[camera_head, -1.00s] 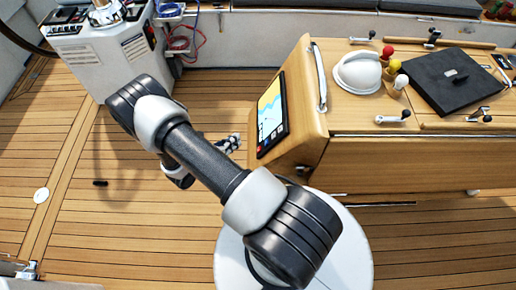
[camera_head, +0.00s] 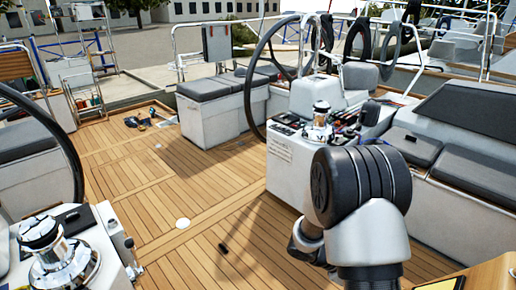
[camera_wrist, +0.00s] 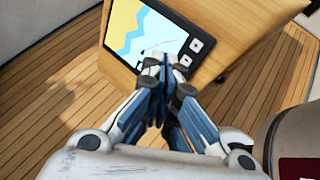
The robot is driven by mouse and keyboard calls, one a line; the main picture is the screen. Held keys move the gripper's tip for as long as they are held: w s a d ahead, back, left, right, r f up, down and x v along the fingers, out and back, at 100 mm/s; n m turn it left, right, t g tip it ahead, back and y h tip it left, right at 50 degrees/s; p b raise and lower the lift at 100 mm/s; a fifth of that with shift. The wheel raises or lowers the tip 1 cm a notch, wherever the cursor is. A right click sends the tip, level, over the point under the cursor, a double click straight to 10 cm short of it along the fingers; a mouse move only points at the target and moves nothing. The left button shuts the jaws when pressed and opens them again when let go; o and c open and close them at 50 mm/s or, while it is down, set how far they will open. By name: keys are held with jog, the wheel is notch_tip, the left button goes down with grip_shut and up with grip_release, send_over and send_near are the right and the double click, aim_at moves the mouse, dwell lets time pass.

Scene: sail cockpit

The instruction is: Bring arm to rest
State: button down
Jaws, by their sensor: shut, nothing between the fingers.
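My gripper (camera_wrist: 166,80) shows in the wrist view with its fingers closed together and nothing between them. It hangs over the wooden deck, in front of a wooden cabinet panel with a chart screen (camera_wrist: 150,35). Its fingertips overlap the lower edge of the screen in the picture; I cannot tell whether they touch it. In the head view my arm (camera_head: 360,205) is bent at the lower right, and my gripper is hidden there.
A white steering console (camera_head: 290,165) with a chrome winch (camera_head: 319,125) and a large wheel stands just behind my arm. Another chrome winch (camera_head: 60,260) is at the lower left. A small dark object (camera_head: 223,248) lies on the deck. The middle of the deck (camera_head: 170,190) is otherwise largely clear.

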jog(key=s+a+r+m+t+y, duration=0.3)
jog(key=s+a+r+m+y, duration=0.2)
jog(key=s+a+r+m, duration=0.2)
jog(key=s+a+r+m+t+y, duration=0.4)
jog(key=s+a+r+m, duration=0.3)
jog(key=a+r, duration=0.5)
notch_tip(320, 180, up, 2)
jog(key=shift+s+a+r+y, duration=0.2)
jog(key=shift+s+a+y, duration=0.05)
jog(key=shift+s+y, duration=0.6)
jog(key=shift+w, duration=0.1)
